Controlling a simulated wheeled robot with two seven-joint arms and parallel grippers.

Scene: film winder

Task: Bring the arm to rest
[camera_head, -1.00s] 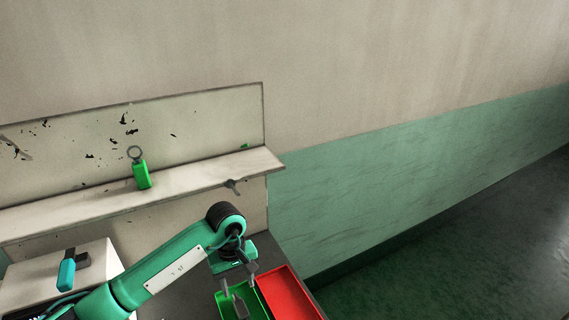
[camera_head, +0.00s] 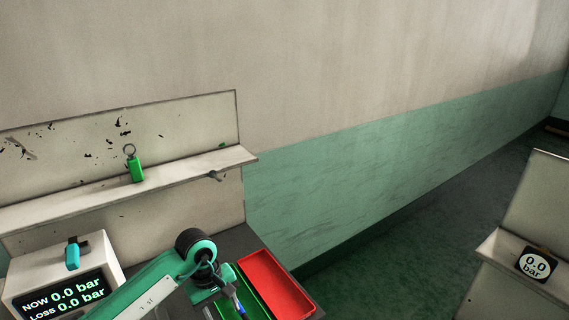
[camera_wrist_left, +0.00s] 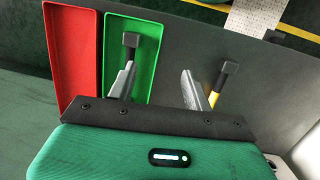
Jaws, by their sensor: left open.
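My left arm (camera_head: 160,285) comes in from the bottom left of the head view. My left gripper (camera_head: 238,303) is low over the green tray, close to the picture's bottom edge and partly cut off. In the left wrist view the left gripper (camera_wrist_left: 180,55) has its two fingers wide apart with nothing between them. The left finger overlaps the green tray (camera_wrist_left: 147,30), and the right finger is over the dark bench top. My right gripper is in neither view.
A red tray (camera_head: 270,283) lies beside the green one. A pressure display box (camera_head: 25,285) stands left, reading 0.0 bar. A green ringed tag (camera_head: 136,170) is on the shelf (camera_head: 60,208). A round gauge (camera_head: 535,265) is at far right. A yellow piece (camera_wrist_left: 211,97) shows behind the right finger.

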